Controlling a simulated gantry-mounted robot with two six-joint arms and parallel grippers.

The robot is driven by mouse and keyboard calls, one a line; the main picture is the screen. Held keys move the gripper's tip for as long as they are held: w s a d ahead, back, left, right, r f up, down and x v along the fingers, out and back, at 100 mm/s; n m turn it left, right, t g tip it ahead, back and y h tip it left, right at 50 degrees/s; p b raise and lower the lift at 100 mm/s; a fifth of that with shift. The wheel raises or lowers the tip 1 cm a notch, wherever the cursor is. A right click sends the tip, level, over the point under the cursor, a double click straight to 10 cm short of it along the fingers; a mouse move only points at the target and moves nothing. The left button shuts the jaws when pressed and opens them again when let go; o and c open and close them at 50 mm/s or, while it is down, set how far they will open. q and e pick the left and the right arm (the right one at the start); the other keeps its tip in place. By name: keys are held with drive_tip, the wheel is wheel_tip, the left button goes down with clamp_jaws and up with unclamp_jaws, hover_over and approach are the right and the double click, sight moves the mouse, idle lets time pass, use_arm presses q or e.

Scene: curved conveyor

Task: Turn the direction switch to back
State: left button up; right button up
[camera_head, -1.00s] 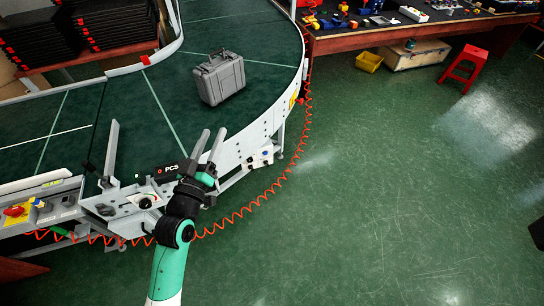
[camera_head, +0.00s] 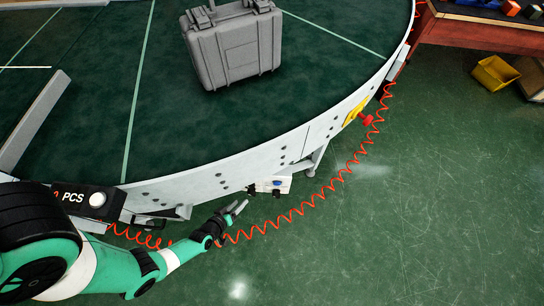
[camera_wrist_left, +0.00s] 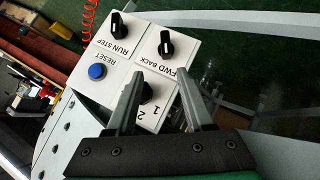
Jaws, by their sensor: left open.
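The direction switch (camera_wrist_left: 166,45) is a black knob on a white panel, labelled FWD BACK, near the top of the left wrist view. Its lettering is upside down there, and I cannot tell which side it points to. My left gripper (camera_wrist_left: 160,92) is open, its fingers on either side of the 1-2 knob (camera_wrist_left: 148,92), short of the direction switch. I cannot tell whether they touch anything. In the head view my left gripper (camera_head: 239,207) is just below and left of the control box (camera_head: 265,186) on the conveyor's outer side. My right gripper is not in view.
The panel also has a RUN STEP knob (camera_wrist_left: 120,25) and a blue RESET button (camera_wrist_left: 97,71). A red coiled hose (camera_head: 293,214) runs past the box. A grey case (camera_head: 232,48) stands on the curved conveyor (camera_head: 70,115).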

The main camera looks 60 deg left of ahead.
sight(252, 193)
use_arm(q)
drive_tip(key=s+f+b+x, duration=0.1)
drive_tip(key=b+x, duration=0.7)
drive_tip(key=x, duration=0.2)
drive_tip(key=shift+w+d+f, duration=0.2)
drive_tip(key=shift+f, duration=0.15)
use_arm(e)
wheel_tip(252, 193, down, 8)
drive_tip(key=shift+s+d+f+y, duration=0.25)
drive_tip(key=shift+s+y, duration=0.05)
use_arm(q)
clamp_jaws()
